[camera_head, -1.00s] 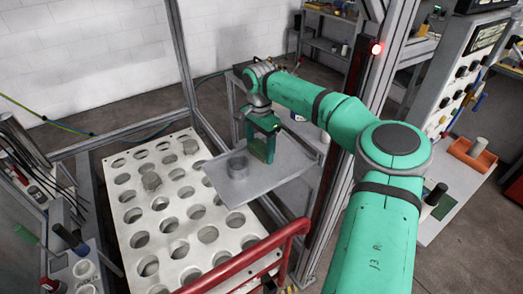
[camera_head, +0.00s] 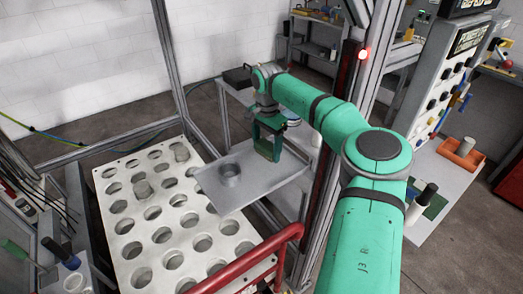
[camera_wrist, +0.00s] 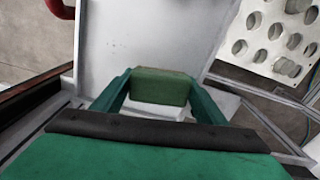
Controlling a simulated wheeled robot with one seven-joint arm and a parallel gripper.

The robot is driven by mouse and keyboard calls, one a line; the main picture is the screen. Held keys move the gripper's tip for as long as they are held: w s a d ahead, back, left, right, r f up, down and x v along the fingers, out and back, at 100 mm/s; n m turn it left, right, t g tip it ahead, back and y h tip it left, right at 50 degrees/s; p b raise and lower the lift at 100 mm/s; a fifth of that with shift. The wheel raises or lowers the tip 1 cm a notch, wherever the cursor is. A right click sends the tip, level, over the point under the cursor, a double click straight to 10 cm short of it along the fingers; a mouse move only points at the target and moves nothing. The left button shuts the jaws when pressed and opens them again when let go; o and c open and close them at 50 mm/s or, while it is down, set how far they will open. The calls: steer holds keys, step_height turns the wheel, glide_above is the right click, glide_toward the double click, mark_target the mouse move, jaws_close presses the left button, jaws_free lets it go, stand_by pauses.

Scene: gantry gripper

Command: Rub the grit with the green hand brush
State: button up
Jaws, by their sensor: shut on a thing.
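My gripper (camera_head: 268,143) is shut on a green block, which I take to be the green hand brush (camera_wrist: 160,86). In the wrist view the brush sits between the two green fingers. Its underside is hidden. The gripper is over the back right part of a grey metal tray (camera_head: 232,198), which also shows in the wrist view (camera_wrist: 140,45). I cannot tell whether the brush touches the tray. A few tiny dark specks show on the tray in the wrist view; I cannot tell if they are the grit.
A pale plate with rows of round holes (camera_head: 125,265) lies left of the tray. A red rail (camera_head: 250,262) runs in front, and a metal post (camera_head: 345,110) stands to the right.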

steer(key=shift+w+d, duration=0.7)
steer(key=shift+d, duration=0.25)
steer(key=shift+w+d, duration=0.65)
steer(key=shift+d, duration=0.3)
steer(key=shift+r, duration=1.1)
steer(key=shift+d+r, duration=0.1)
steer(key=shift+r, duration=0.65)
steer(key=shift+a+r, duration=0.2)
steer(key=shift+r, duration=1)
step_height(320, 180, up, 3)
